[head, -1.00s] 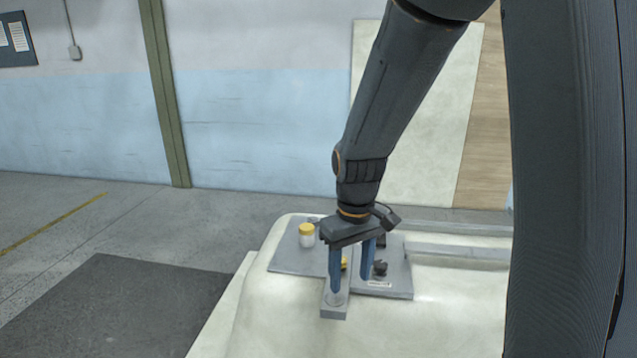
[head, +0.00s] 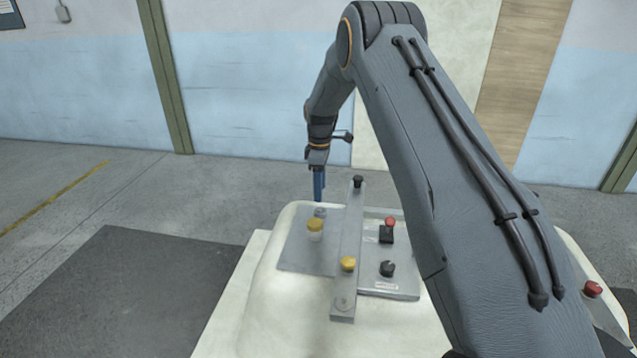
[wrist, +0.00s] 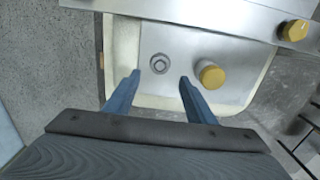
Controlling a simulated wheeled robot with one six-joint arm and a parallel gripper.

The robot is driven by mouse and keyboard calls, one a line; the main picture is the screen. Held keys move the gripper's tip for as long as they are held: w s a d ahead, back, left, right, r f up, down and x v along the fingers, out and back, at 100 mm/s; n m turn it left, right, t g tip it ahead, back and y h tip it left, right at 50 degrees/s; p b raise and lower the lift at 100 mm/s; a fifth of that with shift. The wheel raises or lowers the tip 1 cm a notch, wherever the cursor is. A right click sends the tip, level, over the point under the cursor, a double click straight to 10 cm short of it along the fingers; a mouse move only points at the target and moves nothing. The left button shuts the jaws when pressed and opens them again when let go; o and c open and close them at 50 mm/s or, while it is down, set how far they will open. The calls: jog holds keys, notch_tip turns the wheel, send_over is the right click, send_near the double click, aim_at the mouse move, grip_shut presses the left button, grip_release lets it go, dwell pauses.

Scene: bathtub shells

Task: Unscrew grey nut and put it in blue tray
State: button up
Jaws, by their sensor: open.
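The grey nut (wrist: 159,64) is a small round grey piece on the metal plate in the wrist view. In the head view my gripper (head: 319,199) is above the nut; the exact gap is unclear. I cannot make out a blue tray in either view.
A raised grey bar (head: 352,225) with knobs crosses the plate (head: 292,262). A red button (head: 390,223) and a black knob (head: 387,268) are right of it.

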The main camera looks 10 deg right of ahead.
aim_at(320, 210)
jog(key=shift+d+f+b, duration=0.1)
jog(key=shift+f+b, duration=1.25)
jog(key=shift+f, duration=2.5)
jog(key=shift+b, duration=0.35)
jog(key=c, duration=1.1)
jog(key=n+b, duration=0.1)
jog(key=n, duration=0.2)
jog(key=shift+c, duration=0.3)
jog(key=n, duration=0.3)
jog(key=shift+n+b, duration=0.3)
jog(key=shift+n, duration=0.1)
jog(key=n+b, duration=0.1)
jog(key=n, duration=0.5)
